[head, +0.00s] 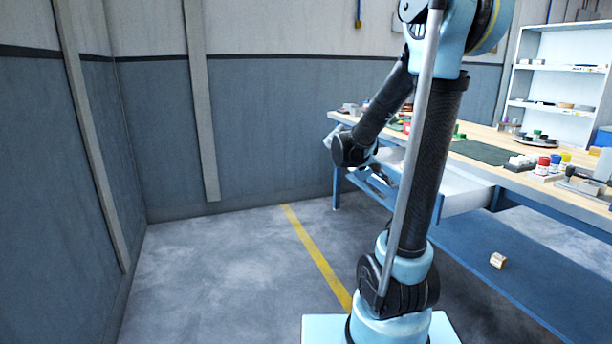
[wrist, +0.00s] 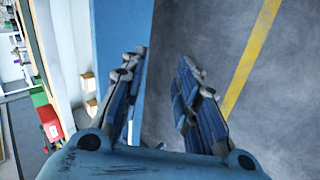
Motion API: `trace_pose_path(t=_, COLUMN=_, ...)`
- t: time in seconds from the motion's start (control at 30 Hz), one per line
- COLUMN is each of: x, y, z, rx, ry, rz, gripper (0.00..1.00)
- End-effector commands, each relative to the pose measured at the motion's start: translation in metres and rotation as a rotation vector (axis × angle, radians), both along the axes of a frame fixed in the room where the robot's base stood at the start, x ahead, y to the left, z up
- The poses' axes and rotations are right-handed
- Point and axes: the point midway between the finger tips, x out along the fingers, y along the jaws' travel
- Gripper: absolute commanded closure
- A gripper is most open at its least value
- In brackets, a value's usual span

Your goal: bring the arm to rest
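My arm rises in the middle of the head view, with its forearm (head: 385,105) folded down to the left beside the workbench. In the wrist view my gripper (wrist: 161,60) has its two fingers apart. I see nothing between them but floor and a blue edge. In the head view the gripper end is small and partly hidden near the open drawer, so its fingers are hard to make out there.
The workbench (head: 485,155) holds a dark green mat, several small bottles and other items. A white drawer (head: 465,190) stands open under it. A small block (head: 498,260) lies on the blue lower surface. Shelves (head: 565,75) stand behind. Floor (head: 220,270) at left is clear.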

Motion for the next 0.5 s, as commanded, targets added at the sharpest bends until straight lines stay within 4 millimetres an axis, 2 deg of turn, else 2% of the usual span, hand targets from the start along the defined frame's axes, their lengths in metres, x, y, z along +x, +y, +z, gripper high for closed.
trace_pose_path(t=0.1, x=-0.029, y=-0.002, z=-0.002, rx=0.070, ry=0.007, rz=-0.013, gripper=0.71)
trace_pose_path(t=0.5, x=-0.117, y=0.009, z=-0.019, rx=0.310, ry=0.015, rz=-0.054, gripper=0.71)
